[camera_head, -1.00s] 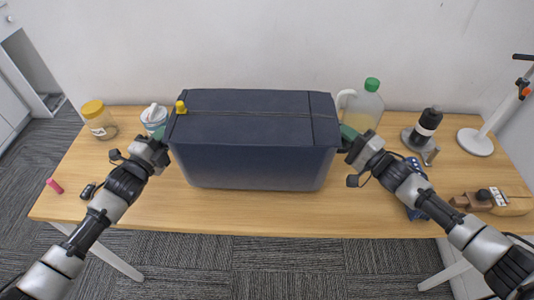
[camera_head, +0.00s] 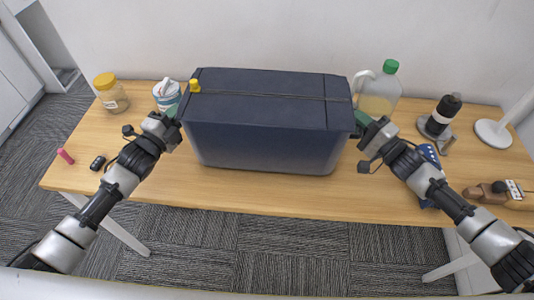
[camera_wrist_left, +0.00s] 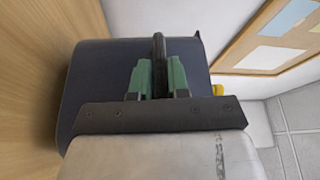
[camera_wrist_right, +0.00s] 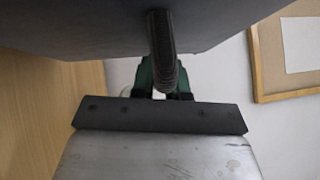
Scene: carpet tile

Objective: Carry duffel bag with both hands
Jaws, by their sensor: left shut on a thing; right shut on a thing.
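The dark blue duffel bag (camera_head: 265,125), box-shaped with a zip line along its top, is upright between my two grippers, over the wooden table. In the left wrist view my left gripper (camera_wrist_left: 160,75) has its green fingers shut on a dark strap handle (camera_wrist_left: 159,60) at the bag's end. In the right wrist view my right gripper (camera_wrist_right: 160,78) is shut on a ribbed dark handle (camera_wrist_right: 162,45) at the other end. In the head view the bag's bottom appears close to the tabletop; I cannot tell whether it touches.
On the table (camera_head: 210,190) stand a yellow-lidded jar (camera_head: 112,95), a white-and-blue tub (camera_head: 167,95), a green-capped jug (camera_head: 378,92) and a black bottle (camera_head: 440,115). A small yellow item (camera_head: 195,86) shows at the bag's top left edge. The front strip of table is clear.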

